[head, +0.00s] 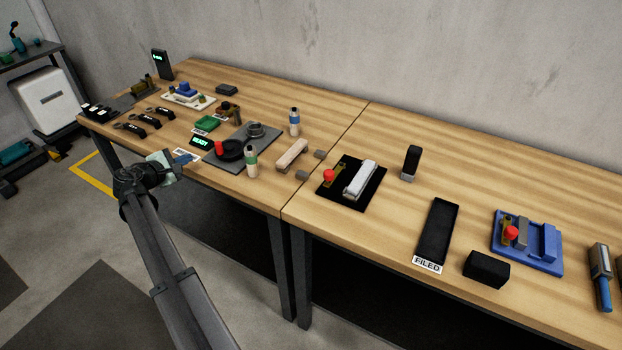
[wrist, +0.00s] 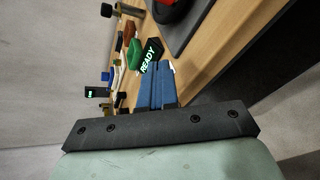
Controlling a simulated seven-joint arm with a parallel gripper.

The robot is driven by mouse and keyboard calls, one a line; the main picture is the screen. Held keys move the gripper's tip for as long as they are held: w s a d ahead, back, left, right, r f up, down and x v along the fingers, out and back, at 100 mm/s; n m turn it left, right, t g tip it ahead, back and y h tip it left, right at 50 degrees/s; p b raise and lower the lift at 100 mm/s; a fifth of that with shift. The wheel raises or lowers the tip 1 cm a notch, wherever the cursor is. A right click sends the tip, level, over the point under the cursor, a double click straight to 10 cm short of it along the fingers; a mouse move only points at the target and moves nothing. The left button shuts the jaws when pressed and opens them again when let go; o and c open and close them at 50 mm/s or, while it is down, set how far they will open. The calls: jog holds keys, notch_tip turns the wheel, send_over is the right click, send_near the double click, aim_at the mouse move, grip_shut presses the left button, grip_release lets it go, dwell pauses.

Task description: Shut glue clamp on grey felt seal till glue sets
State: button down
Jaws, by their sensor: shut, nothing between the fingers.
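My gripper (head: 186,158) is at the front edge of the left table. Its blue fingers are together and empty in the wrist view (wrist: 163,78). A grey plate (head: 213,158) lies to their right, bearing a black round piece (head: 231,150) with a red upright handle (head: 219,147) and a grey ring (head: 255,130). The plate also shows in the wrist view (wrist: 204,24). The ring may be the felt seal and the black piece part of the clamp; I cannot tell surely. Red-knobbed fixtures also stand on a black base (head: 372,197) and a blue base (head: 530,262).
A display reading READY (head: 201,142) stands just beyond my fingers, beside a green block (head: 207,123). Two bottles, one front (head: 251,162) and one back (head: 294,122), flank the plate. A black FILED tray (head: 437,232) lies right.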

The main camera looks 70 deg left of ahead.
jog(key=w+d+r+m+t+h, duration=0.1)
jog(key=w+d+m+t+h, duration=0.4)
jog(key=w+d+m+t, duration=1.1)
jog(key=w+n+g, duration=0.1)
jog(key=w+g, duration=0.1)
jog(key=w, duration=0.3)
jog(key=w+g, duration=0.2)
jog(key=w, duration=0.2)
jog(key=w+d+n+g, duration=0.1)
jog(key=w+g, duration=0.2)
jog(key=w, duration=0.2)
jog(key=shift+w+n, duration=0.3)
jog(key=shift+w, duration=0.05)
jog(key=shift+w+d, duration=0.8)
jog(key=shift+w, duration=0.15)
jog(key=shift+w+d, duration=0.25)
jog(key=shift+w, duration=0.35)
jog(key=shift+d, duration=0.1)
jog(key=shift+w+d+n+g, duration=0.2)
jog(key=shift+d+n+g, duration=0.05)
jog(key=shift+n+g, duration=0.05)
